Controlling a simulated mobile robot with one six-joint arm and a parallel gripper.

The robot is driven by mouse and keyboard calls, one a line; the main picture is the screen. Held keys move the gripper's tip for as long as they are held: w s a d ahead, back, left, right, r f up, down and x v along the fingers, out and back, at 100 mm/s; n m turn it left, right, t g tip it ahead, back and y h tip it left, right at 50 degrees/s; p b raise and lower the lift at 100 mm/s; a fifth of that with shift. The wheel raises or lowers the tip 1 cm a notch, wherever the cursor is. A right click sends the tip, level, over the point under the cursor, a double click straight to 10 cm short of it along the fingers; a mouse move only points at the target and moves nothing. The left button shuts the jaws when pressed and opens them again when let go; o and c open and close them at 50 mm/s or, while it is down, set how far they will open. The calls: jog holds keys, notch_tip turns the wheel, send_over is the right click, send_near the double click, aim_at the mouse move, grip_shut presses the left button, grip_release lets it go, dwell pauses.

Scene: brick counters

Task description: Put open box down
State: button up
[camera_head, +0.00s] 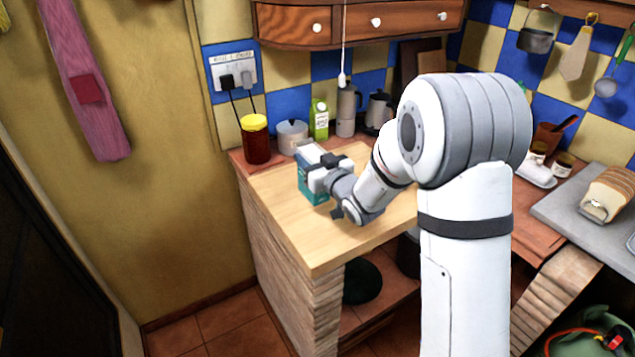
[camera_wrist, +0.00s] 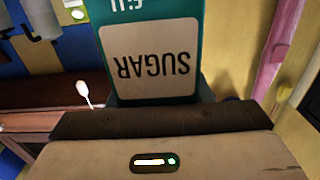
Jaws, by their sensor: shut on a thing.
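The open box is a teal carton with a pale top (camera_head: 313,190), near the left end of the wooden counter (camera_head: 325,245). My gripper (camera_head: 322,174) is shut on its upper part, reaching in from the right. The box looks roughly upright. Its base is at or just above the counter top; I cannot tell whether it touches. In the wrist view the box (camera_wrist: 150,60) fills the upper middle, with its SUGAR label upside down. The fingers hide part of the box in the head view.
The counter in front of the box is clear. A bread loaf (camera_head: 608,194) lies on the right counter.

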notch_tip(320, 180, down, 5)
jog(key=shift+d, duration=0.15)
jog(key=shift+f, duration=0.1)
jog(key=shift+f, duration=0.15)
jog(key=o, duration=1.2)
